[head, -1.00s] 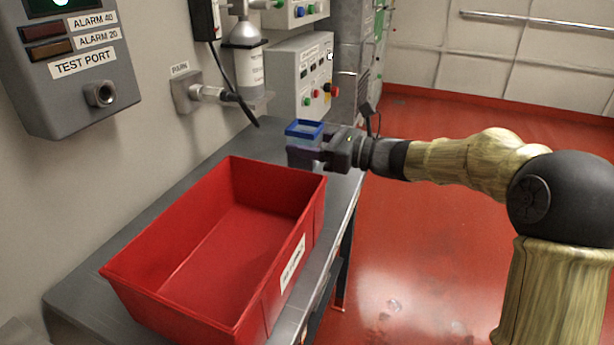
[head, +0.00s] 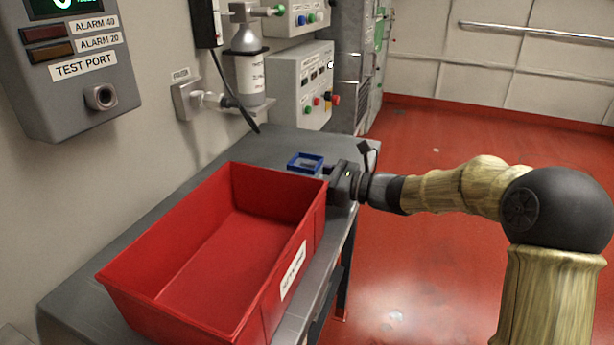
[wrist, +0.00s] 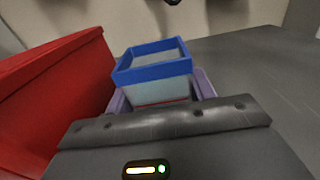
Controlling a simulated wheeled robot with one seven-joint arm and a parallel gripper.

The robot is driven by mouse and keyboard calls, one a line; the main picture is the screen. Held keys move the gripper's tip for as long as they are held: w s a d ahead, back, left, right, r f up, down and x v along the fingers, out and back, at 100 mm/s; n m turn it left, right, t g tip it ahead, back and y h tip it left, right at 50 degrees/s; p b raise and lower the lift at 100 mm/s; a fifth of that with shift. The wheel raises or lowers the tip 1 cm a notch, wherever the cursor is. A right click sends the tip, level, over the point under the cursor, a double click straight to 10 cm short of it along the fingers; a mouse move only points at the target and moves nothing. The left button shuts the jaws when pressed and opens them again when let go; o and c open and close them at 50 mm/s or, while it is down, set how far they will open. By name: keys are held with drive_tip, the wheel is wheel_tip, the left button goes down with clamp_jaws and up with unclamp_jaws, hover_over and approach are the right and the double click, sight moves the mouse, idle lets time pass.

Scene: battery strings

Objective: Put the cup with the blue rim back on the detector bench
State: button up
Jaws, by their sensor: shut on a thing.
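The cup with the blue rim (head: 305,162) is at the bench's surface just behind the red bin; the bin's far wall hides its lower part in the head view. In the wrist view the cup (wrist: 153,78) is square, pale and see-through below the blue rim, and looks upright. My gripper (head: 328,172) reaches in from the right and is shut on the cup, its purple fingers (wrist: 205,84) on either side of it. The grey bench (head: 265,148) lies under the cup. I cannot tell whether the cup's base touches it.
A large empty red bin (head: 215,245) stands on the bench close to the cup, on the left in the wrist view (wrist: 60,95). A gas bottle (head: 249,75) and a grey control box (head: 303,85) are at the wall behind. Bench surface beyond the cup is clear.

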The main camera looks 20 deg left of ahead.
drive_tip(key=shift+f, duration=0.1)
drive_tip(key=o, duration=1)
drive_tip(key=shift+o, duration=0.2)
drive_tip(key=shift+d, duration=0.1)
drive_tip(key=s+d, duration=0.1)
drive_tip(key=d, duration=1.1)
drive_tip(key=shift+w+a, duration=0.1)
